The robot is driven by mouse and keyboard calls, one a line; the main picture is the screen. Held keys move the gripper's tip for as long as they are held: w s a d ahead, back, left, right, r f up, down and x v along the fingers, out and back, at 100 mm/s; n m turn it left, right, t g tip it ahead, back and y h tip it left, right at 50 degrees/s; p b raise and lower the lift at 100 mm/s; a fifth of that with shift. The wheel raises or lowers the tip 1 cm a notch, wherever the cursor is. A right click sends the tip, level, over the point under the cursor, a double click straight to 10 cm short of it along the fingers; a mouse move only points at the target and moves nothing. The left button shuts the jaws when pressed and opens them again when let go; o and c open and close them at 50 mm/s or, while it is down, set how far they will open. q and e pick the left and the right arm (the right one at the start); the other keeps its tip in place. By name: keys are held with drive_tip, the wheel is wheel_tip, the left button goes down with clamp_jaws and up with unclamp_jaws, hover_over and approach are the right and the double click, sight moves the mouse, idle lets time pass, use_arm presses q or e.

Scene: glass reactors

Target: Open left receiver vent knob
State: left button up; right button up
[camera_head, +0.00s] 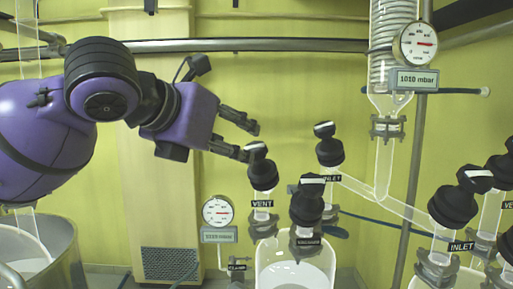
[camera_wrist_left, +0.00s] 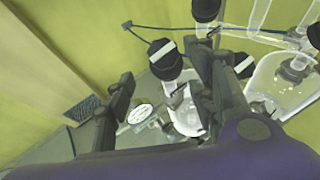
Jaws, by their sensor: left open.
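The left receiver vent knob (camera_head: 263,172) is a black knob with a white bar on its top, above a "VENT" label. My right gripper is not in view.
A black vacuum knob (camera_head: 307,205) and an inlet knob (camera_head: 329,150) stand close on the right. A round gauge (camera_head: 217,211) sits below left of the vent. The glass receiver (camera_head: 262,272) is underneath. More inlet knobs (camera_head: 453,207) and glassware are at the right.

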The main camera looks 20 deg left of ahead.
sight(251, 149)
use_arm(q)
drive_tip(key=x, duration=0.2)
drive_tip(key=shift+w+d+f, duration=0.25)
drive_tip(key=x, duration=0.4)
drive_tip(key=shift+w+r, duration=0.15)
drive_tip(key=shift+w, duration=0.25)
drive_tip(key=shift+c, duration=0.5)
drive_tip(key=c, duration=1)
drive_tip(key=shift+o, duration=0.2)
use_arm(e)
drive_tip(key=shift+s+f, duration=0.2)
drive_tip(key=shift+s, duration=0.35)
